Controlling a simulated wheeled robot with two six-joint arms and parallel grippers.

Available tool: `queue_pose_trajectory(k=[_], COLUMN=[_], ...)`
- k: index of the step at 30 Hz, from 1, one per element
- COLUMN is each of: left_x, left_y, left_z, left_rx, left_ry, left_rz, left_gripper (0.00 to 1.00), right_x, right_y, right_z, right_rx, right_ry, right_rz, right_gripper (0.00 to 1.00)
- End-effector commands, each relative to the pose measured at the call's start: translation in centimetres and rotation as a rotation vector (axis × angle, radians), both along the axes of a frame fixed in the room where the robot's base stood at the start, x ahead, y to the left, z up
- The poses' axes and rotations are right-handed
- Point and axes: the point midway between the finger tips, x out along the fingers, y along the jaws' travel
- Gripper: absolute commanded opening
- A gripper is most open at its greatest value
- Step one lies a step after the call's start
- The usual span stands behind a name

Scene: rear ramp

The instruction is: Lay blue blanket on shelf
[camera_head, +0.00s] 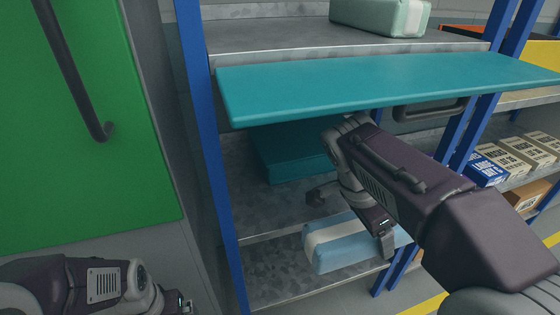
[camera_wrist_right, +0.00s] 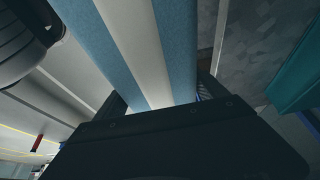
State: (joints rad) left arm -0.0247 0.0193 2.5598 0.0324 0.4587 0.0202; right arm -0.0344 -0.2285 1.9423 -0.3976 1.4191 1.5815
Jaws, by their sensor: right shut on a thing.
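The blue blanket (camera_head: 340,247) is a folded light-blue bundle with a white band, low in the middle of the head view. My right gripper (camera_head: 388,246) is shut on its right end; the blanket also fills the top of the right wrist view (camera_wrist_right: 138,45) between the fingers. The grey metal shelf unit has a low deck (camera_head: 275,280) behind and below the blanket. I cannot tell whether the blanket touches that deck. My left gripper (camera_head: 180,303) is at the bottom left edge, with its fingers cut off, away from the blanket.
A teal panel (camera_head: 380,88) juts out above my right arm, with a teal block (camera_head: 290,152) beneath it. A pale green bundle (camera_head: 382,14) lies on the upper deck. Blue posts (camera_head: 205,130) frame the shelves. Boxes (camera_head: 510,160) stand at right; a green door (camera_head: 85,130) is at left.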

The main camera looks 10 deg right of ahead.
Motion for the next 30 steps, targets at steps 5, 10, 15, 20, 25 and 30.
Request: queue_pose_trajectory(k=[5, 10, 15, 20, 25, 30], left_x=[0.0, 0.0, 0.0, 0.0, 0.0, 0.0], left_y=[0.0, 0.0, 0.0, 0.0, 0.0, 0.0], left_z=[-0.1, -0.9, -1.4, -1.3, -0.8, -0.8], left_rx=[0.0, 0.0, 0.0, 0.0, 0.0, 0.0], left_ry=[0.0, 0.0, 0.0, 0.0, 0.0, 0.0], left_rz=[0.0, 0.0, 0.0, 0.0, 0.0, 0.0], left_gripper=[1.0, 1.0, 1.0, 1.0, 1.0, 1.0], right_x=[0.1, 3.9, 9.3, 14.1, 17.2, 18.0], right_y=[0.0, 0.3, 0.7, 1.1, 1.3, 1.4], right_z=[0.0, -0.3, -0.3, -0.1, 0.0, 0.0], right_rx=[-0.001, -0.001, -0.001, -0.001, -0.001, -0.001], right_ry=[0.0, 0.001, 0.0, 0.001, 0.0, 0.0], right_rz=[-0.007, -0.005, -0.005, -0.005, -0.004, -0.004], right_gripper=[0.12, 0.12, 0.12, 0.12, 0.12, 0.12])
